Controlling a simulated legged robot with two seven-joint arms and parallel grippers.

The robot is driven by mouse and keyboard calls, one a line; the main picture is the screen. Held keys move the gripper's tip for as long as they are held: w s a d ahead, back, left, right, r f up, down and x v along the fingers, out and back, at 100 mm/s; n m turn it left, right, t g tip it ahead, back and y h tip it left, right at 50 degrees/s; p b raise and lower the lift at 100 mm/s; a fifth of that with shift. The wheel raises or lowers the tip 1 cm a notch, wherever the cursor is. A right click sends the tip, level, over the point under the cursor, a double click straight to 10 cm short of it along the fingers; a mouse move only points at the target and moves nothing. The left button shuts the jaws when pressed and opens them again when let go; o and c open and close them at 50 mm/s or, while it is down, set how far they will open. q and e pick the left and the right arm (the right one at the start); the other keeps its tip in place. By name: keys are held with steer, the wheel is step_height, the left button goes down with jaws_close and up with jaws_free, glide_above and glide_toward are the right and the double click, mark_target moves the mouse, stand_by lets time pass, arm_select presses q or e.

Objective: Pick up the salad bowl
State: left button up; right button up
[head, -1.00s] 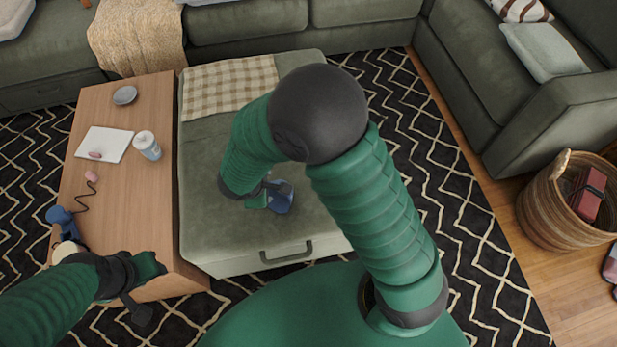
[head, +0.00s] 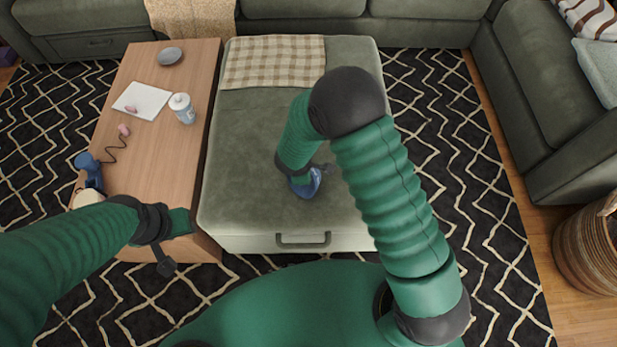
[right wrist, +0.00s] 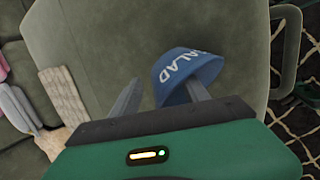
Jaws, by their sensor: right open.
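The blue salad bowl (head: 313,185) sits on the green ottoman (head: 245,205), largely hidden behind my right gripper in the head view. In the right wrist view the bowl (right wrist: 183,66) shows white letters reading "ALAD" and looks tilted. My right gripper (right wrist: 162,92) is open at the bowl. One finger is outside the bowl wall, with a gap to it. The other overlaps the bowl's rim and seems to reach inside it. My left gripper (head: 178,245) hangs near the wooden table's front end, away from the bowl; its jaw opening is unclear.
The wooden table (head: 160,160) left of the ottoman holds a white bottle (head: 182,108), a grey dish (head: 170,56), a paper (head: 142,101) and a blue corded object (head: 88,168). A checkered cloth (head: 273,61) covers the ottoman's back. A woven basket (head: 590,250) stands right.

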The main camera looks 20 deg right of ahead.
steer(key=shift+w+a+f, duration=0.15)
steer(key=shift+w+f, duration=0.15)
steer(key=shift+f, duration=0.25)
steer(key=shift+s+r, duration=0.1)
steer(key=shift+c, duration=0.5)
steer(key=shift+d, duration=0.25)
steer(key=c, duration=0.5)
steer(key=shift+a, duration=0.1)
jaws_close()
steer(key=shift+a, duration=0.1)
steer(key=shift+s+f, duration=0.2)
steer(key=shift+s, duration=0.05)
